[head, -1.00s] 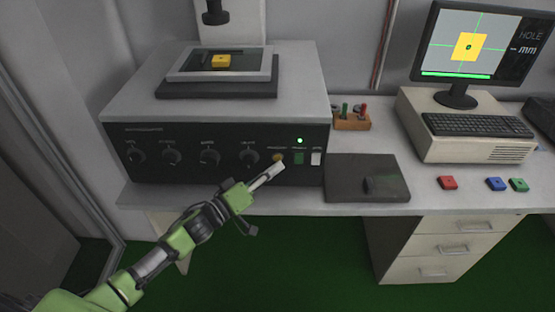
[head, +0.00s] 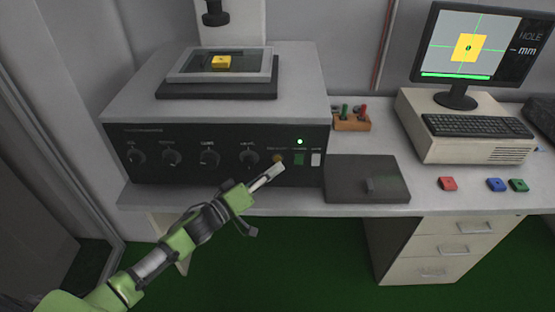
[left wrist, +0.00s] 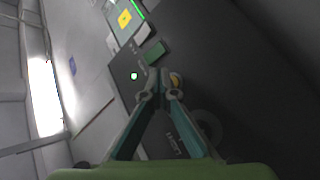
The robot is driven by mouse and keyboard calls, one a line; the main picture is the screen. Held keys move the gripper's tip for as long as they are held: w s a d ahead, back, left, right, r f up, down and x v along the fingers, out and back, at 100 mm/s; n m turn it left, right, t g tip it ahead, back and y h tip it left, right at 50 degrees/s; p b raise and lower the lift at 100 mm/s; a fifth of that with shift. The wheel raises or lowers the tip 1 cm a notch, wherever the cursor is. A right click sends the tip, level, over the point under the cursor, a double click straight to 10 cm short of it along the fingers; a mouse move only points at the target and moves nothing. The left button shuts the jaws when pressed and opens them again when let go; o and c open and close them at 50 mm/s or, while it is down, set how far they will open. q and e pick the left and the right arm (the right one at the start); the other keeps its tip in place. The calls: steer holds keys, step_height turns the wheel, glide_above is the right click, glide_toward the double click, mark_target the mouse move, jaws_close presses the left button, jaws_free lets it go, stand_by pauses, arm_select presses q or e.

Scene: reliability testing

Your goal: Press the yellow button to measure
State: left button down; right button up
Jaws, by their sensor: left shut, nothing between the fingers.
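The yellow button (head: 277,158) is a small round button on the dark front panel of the measuring machine (head: 215,120). My left gripper (head: 275,168) is shut and empty, its fingertips right at the button's lower edge in the head view. In the left wrist view, the button (left wrist: 176,82) shows just beside the closed fingertips (left wrist: 163,76). I cannot tell whether they touch it. A yellow block (head: 221,62) with a hole lies on the machine's stage. The monitor (head: 470,48) shows the yellow block with green crosshairs and "HOLE – mm". My right gripper is out of view.
Dark knobs (head: 209,158) line the panel left of the button. A green switch (head: 299,159) and a white switch (head: 316,159) are to its right, below a lit green lamp (head: 300,141). A dark flat box (head: 350,190) and several coloured blocks lie on the table.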

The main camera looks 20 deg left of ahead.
arm_select(q)
steer(key=shift+w, duration=0.15)
steer(key=shift+w+a, duration=0.15)
steer(key=shift+w, duration=0.15)
steer(key=shift+w+a, duration=0.1)
steer(key=shift+w, duration=0.25)
stand_by(1.0)
steer(key=shift+s, duration=0.1)
steer(key=shift+s+d+p, duration=0.2)
steer(key=shift+s+p, duration=0.5)
steer(key=shift+s, duration=0.1)
steer(key=s+p, duration=0.1)
steer(key=s, duration=0.1)
steer(key=s+d+p, duration=0.1)
steer(key=s, duration=0.1)
steer(key=shift+s+d+p, duration=0.2)
steer(key=shift+s+p, duration=0.1)
steer(key=shift+p, duration=0.05)
